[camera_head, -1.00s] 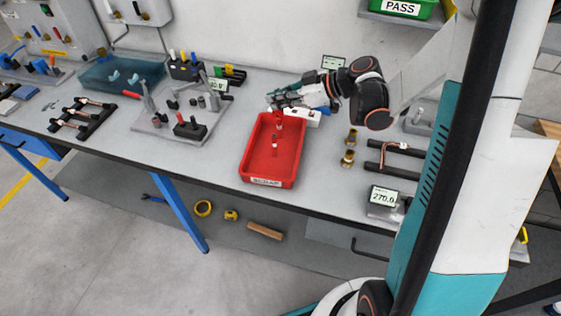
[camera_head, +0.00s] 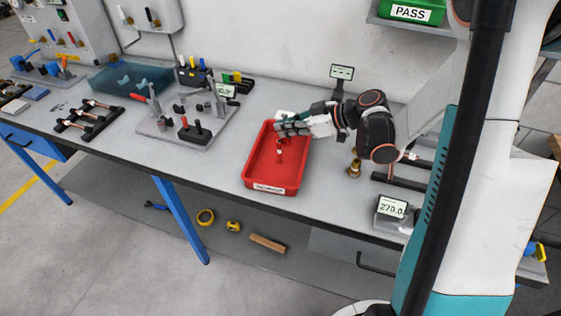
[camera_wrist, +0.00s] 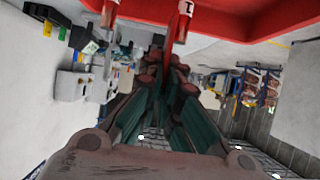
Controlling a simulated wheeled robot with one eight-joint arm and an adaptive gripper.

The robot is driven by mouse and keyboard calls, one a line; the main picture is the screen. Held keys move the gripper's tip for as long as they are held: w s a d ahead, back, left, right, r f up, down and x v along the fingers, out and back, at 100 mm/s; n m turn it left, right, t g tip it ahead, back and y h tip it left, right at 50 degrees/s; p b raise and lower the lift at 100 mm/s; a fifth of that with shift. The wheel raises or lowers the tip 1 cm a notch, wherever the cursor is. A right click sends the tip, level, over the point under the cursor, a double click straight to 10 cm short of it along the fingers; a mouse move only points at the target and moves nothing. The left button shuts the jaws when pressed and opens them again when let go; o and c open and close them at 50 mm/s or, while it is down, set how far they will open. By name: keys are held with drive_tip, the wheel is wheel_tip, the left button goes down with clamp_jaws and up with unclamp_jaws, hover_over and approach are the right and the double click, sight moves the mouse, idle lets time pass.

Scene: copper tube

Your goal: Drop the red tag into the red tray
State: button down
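The red tray (camera_head: 251,172) stands on the bench in the head view, with a white label on its front wall. It also fills the top of the wrist view (camera_wrist: 235,22). My gripper (camera_head: 280,128) is over the tray's far end in the head view. In the wrist view my gripper's fingers (camera_wrist: 170,75) are close together, with the thin red tag (camera_wrist: 177,44) between their tips, reaching toward the tray. The tag is hard to make out in the head view. Small red-and-white pieces (camera_head: 279,155) show in the tray.
A brass fitting (camera_head: 354,168) and a rack with a copper tube (camera_head: 402,180) are right of the tray. A display reading 270.0 (camera_head: 391,207) stands near the front edge. A grey fixture plate (camera_head: 170,128) lies to the left. The bench between plate and tray is clear.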

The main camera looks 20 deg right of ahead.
drive_tip(key=c, duration=1.7)
unclamp_jaws()
drive_tip(key=shift+d+r, duration=0.1)
drive_tip(key=v, duration=1.1)
drive_tip(key=shift+s+d+r, duration=0.1)
drive_tip(key=shift+s+d, duration=0.1)
drive_tip(key=shift+d, duration=0.1)
